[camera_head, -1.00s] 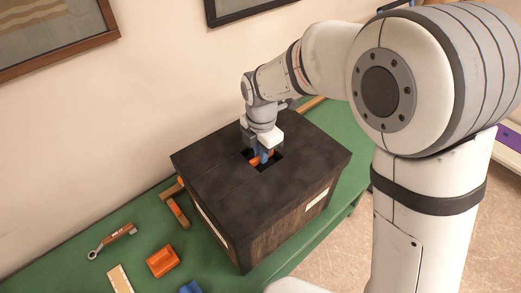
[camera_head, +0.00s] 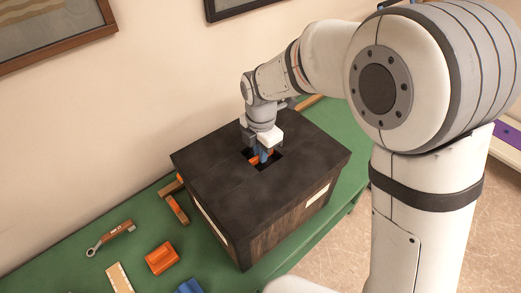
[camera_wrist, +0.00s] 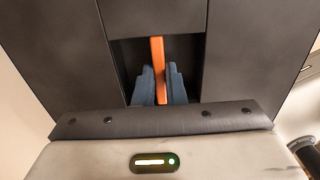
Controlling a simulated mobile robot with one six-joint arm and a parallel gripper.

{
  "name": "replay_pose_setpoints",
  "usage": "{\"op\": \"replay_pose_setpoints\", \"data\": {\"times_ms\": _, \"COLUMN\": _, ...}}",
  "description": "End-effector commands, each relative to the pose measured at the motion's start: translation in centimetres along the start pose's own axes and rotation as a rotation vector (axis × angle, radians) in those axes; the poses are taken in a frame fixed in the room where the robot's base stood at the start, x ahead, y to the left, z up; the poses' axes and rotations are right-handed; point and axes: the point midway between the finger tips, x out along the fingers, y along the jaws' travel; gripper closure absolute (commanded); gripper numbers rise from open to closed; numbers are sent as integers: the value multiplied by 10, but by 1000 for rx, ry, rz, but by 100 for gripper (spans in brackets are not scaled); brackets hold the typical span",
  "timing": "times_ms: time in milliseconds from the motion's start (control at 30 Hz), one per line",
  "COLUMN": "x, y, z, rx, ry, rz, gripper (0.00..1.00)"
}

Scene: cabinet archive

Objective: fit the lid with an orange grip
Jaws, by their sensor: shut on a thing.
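The dark lid (camera_head: 222,168) lies on top of a wooden box (camera_head: 280,220) and covers its top. The lid has a square recess near its middle, with an upright orange grip (camera_head: 254,160) in it. In the wrist view the orange grip (camera_wrist: 157,65) stands between the two blue-grey fingers of my gripper (camera_wrist: 159,88), which are shut on it. My gripper (camera_head: 262,156) reaches down into the recess from above in the head view. The seam between lid and box on the far side is hidden.
On the green bench (camera_head: 60,262) lie a wrench-like tool (camera_head: 110,238), an orange block (camera_head: 162,258), a pale strip (camera_head: 119,277) and a blue thing (camera_head: 188,287). Orange-and-brown pieces (camera_head: 176,208) lie close to the box's left side. Framed pictures (camera_head: 55,35) hang on the wall behind.

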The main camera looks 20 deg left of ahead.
Motion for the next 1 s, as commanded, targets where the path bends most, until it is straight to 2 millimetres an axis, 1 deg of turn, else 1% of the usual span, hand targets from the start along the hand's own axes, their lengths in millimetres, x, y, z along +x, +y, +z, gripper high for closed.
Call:
{"op": "replay_pose_setpoints", "data": {"times_ms": 33, "x": 4, "y": 0, "z": 0, "rx": 0, "ry": 0, "rz": 0, "gripper": 100}}
{"op": "replay_pose_setpoints", "data": {"times_ms": 1000, "x": 43, "y": 0, "z": -1, "rx": -2, "ry": 0, "rz": -1, "gripper": 100}}
